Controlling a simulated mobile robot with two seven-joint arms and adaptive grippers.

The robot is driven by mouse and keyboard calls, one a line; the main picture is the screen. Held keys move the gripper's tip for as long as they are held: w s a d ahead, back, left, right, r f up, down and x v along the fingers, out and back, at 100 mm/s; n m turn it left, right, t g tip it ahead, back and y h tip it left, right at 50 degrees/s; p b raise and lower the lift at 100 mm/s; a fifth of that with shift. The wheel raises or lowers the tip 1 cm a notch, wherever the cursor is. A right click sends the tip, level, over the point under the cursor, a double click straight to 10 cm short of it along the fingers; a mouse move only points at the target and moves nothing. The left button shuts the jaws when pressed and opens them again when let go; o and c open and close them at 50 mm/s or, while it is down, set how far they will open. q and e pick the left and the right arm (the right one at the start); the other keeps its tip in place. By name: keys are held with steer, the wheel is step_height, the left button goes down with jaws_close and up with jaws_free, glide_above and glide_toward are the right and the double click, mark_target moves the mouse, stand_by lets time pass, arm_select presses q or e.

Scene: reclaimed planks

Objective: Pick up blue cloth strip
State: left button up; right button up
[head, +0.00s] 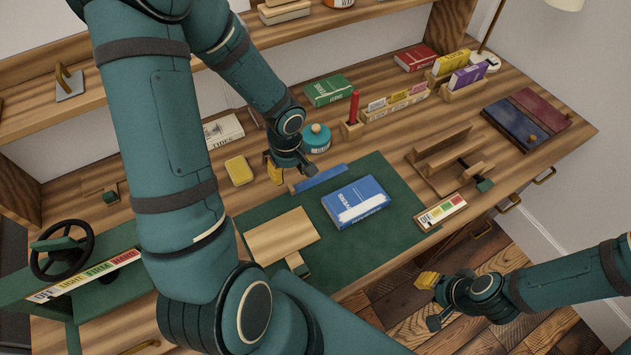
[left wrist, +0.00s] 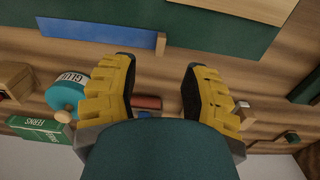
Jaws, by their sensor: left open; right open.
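The blue cloth strip (head: 322,179) lies flat near the back edge of the green mat, with a small wooden piece at its left end. In the left wrist view the blue strip (left wrist: 100,34) lies at the upper left, its wooden end near the top middle. My left gripper (head: 277,170) is open and empty, just left of the strip's wooden end. Its spread yellow fingers (left wrist: 157,75) also show in the left wrist view, with the strip beyond them. My right gripper (head: 428,300) is open and empty, out past the table's front edge.
A blue book (head: 355,203) and a wooden board (head: 280,236) lie on the green mat (head: 400,190). A teal glue pot (head: 316,140) stands behind the strip, and a yellow box (head: 239,171) lies left of my gripper. A red stick stands in a wooden holder (head: 352,128).

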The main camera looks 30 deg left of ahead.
mark_target(292, 188)
arm_select(q)
step_height(292, 188, down, 8)
steer(key=shift+r+b, duration=0.1)
steer(key=shift+b, duration=1.05)
jaws_close()
